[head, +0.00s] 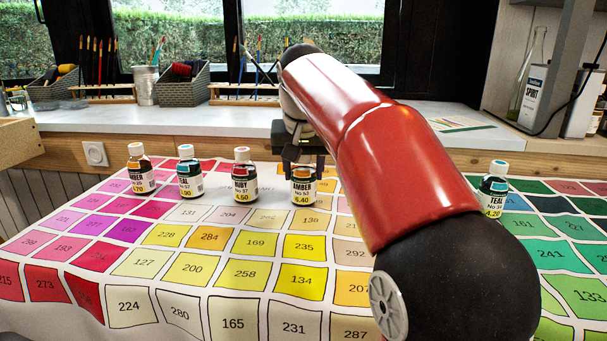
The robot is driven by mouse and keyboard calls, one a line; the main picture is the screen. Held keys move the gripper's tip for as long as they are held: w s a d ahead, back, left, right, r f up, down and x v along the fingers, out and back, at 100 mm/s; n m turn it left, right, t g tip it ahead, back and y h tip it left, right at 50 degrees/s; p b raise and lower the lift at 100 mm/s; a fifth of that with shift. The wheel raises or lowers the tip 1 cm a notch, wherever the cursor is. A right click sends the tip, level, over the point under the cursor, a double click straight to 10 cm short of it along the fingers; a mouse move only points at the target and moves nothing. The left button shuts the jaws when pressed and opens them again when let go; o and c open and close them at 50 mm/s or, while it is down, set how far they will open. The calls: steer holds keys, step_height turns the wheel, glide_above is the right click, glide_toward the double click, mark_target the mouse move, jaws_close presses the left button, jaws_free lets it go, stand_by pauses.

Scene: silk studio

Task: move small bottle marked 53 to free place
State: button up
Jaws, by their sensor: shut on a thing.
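The small bottle marked No 53, labelled Amber (303,191), stands upright on the colour-chart cloth (243,317) near the table's far side. It is dark with a white label and a yellow price strip. My gripper (304,166) comes down over it from above, with its fingers around the bottle's top. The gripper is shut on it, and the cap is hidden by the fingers. The bottle's base appears at cloth level; I cannot tell whether it touches.
A Ruby bottle (244,180) stands just left, with a Teal bottle (190,178) and another bottle (140,172) further left. A second Teal bottle (493,190) stands at the right, beyond my arm. The near cloth squares are bare. A sill (200,116) with brushes and baskets lies behind.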

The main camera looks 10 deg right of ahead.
steer(key=shift+f, duration=0.15)
steer(key=o, duration=1)
steer(key=shift+o, duration=0.2)
steer(key=shift+r, duration=0.3)
steer(key=p+v, duration=0.3)
steer(key=v, duration=0.8)
steer(key=shift+s+r, duration=0.2)
steer(key=shift+r, duration=0.15)
steer(key=shift+s, duration=0.1)
